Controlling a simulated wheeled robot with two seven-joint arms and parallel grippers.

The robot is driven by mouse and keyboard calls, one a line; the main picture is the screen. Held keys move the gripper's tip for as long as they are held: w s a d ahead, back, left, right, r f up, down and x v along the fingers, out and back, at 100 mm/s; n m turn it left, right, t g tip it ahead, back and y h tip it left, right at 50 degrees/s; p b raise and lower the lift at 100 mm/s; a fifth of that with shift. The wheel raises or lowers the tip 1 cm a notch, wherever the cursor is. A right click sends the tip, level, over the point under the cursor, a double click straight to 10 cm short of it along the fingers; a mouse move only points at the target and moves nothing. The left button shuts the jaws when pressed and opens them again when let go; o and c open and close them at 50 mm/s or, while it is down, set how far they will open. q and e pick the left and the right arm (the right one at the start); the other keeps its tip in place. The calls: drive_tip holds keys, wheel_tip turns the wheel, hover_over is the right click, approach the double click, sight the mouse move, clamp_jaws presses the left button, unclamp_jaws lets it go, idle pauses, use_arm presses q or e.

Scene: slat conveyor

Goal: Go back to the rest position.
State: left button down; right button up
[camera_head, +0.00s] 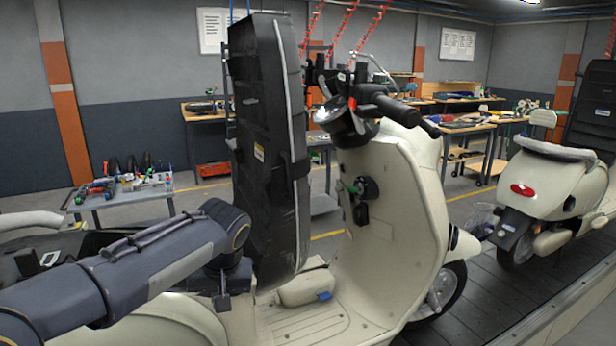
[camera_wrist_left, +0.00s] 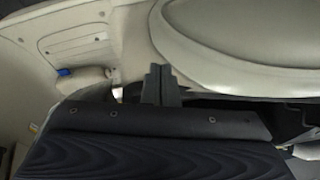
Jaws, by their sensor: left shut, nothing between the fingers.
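My left arm (camera_head: 150,260) reaches in from the left in the head view, over the rear part of the near cream scooter (camera_head: 395,200). The left gripper (camera_head: 222,302) points down at the arm's end, in front of the tall black part. In the left wrist view its two dark fingers (camera_wrist_left: 160,84) are together with nothing between them. Beyond them lie the scooter's pale footboard (camera_wrist_left: 75,40) and a rounded pale body part (camera_wrist_left: 235,45). Whether the fingertips touch the scooter cannot be told. My right gripper is not in view.
A tall black ribbed part (camera_head: 268,150) stands upright just beyond the gripper. A green-tipped key (camera_head: 352,188) sits in the scooter's front shield. A second scooter (camera_head: 550,190) stands on the dark slat conveyor (camera_head: 480,290). A small tool table (camera_head: 120,195) is at left.

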use_arm(q)
drive_tip(key=s+a+f+t+h, duration=0.1)
drive_tip(key=s+a+h, duration=0.2)
drive_tip(key=s, duration=0.8)
drive_tip(key=s+a+f+h, duration=0.2)
drive_tip(key=s+a, duration=0.1)
drive_tip(key=s, duration=0.8)
drive_tip(key=s+d+f+t+h, duration=0.1)
drive_tip(key=s+d+f, duration=0.1)
drive_tip(key=s, duration=0.4)
drive_tip(key=shift+s+d+f+m+t, duration=0.2)
drive_tip(key=shift+d+f+m+t, duration=0.15)
drive_tip(key=shift+f, duration=0.55)
